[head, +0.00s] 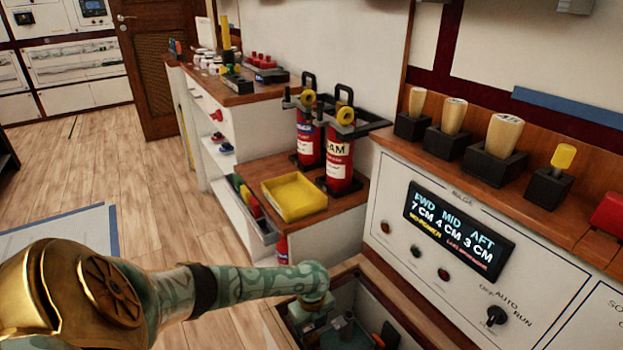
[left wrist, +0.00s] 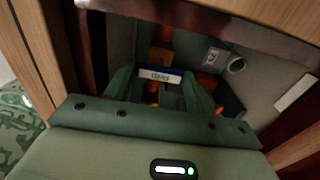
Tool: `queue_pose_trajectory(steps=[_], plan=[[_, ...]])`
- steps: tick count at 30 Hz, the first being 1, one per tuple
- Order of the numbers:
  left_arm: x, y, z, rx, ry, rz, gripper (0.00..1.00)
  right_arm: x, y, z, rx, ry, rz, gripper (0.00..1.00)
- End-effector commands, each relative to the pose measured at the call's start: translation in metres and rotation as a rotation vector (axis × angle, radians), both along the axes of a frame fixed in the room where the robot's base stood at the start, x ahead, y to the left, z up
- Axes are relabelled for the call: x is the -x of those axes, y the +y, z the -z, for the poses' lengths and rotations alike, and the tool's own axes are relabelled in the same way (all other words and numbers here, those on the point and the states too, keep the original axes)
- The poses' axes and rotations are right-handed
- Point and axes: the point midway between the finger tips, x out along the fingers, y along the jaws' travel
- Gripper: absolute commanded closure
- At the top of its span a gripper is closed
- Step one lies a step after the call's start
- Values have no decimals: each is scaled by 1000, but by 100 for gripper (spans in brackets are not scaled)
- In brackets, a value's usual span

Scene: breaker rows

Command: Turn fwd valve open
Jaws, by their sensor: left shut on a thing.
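My left arm reaches down into an open wooden-edged hatch (head: 372,290) below the bilge panel. My left gripper (left wrist: 160,98) is inside it, with its green fingers on either side of a small orange part, which I take to be the fwd valve handle (left wrist: 153,98). The fingers are shut on it and hide most of it. A white and blue label (left wrist: 159,76) reading FWD, upside down in the left wrist view, sits just beyond the fingertips. How far the handle is turned cannot be told. My right gripper is not in view.
The bilge display (head: 459,231) reads FWD 7, MID 4, AFT 3 CM. Red extinguishers (head: 340,163) and a yellow tray (head: 294,197) stand on a ledge behind the hatch.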

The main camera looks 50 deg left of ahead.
Motion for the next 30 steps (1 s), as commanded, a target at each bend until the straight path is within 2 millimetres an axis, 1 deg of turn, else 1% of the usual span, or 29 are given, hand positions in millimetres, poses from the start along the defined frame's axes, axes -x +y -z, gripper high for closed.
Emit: queue_pose_trajectory(steps=[7, 8, 9, 10, 17, 25, 28, 30], plan=[[0, 0, 0, -2, 0, 4, 68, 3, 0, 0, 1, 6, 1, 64], [0, 0, 0, -2, 0, 4, 43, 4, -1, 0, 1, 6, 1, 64], [0, 0, 0, -2, 0, 4, 32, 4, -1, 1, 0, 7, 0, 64], [0, 0, 0, -2, 0, 3, 24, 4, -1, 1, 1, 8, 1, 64], [0, 0, 0, -1, 0, 2, 24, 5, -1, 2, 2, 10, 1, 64], [0, 0, 0, -1, 1, -7, 24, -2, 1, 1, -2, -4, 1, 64], [0, 0, 0, -1, 1, -58, 24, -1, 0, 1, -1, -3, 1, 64], [0, 0, 0, 0, 0, -132, 24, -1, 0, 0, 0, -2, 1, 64]])
